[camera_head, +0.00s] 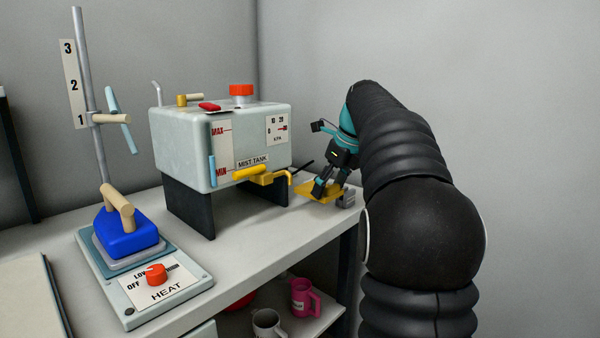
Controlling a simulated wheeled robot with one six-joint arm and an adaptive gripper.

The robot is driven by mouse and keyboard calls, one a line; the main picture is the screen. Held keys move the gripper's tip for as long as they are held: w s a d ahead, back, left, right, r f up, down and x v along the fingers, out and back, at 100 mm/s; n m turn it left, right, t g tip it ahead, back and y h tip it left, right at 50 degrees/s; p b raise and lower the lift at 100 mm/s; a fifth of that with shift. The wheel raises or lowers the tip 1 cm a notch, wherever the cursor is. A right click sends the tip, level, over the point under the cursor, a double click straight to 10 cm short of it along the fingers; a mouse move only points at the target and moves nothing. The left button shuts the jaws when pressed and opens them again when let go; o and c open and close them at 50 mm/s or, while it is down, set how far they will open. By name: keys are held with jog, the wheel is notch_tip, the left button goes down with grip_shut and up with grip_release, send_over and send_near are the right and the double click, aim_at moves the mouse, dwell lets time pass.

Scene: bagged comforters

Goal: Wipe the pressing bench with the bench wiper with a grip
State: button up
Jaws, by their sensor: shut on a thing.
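The pressing bench (255,240) is a pale worktop running from the front left to the back right. The bench wiper (307,191) shows as a flat yellow piece at the right end of the bench, to the right of the tank; whether it touches the top is hard to tell. My gripper (324,187) is shut on the wiper, pointing down from my black arm. The gripper's fingers hide the wiper's grip and part of its yellow piece.
A mist tank (220,140) on dark legs, with a yellow tap (262,176), stands left of my gripper. A blue iron (125,232) rests on a heat base (158,285) at front left, beside a numbered pole (90,100). A small grey block (347,199) sits near the gripper. Mugs (304,297) stand on the shelf below.

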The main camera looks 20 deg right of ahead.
jog(key=shift+r, duration=1.25)
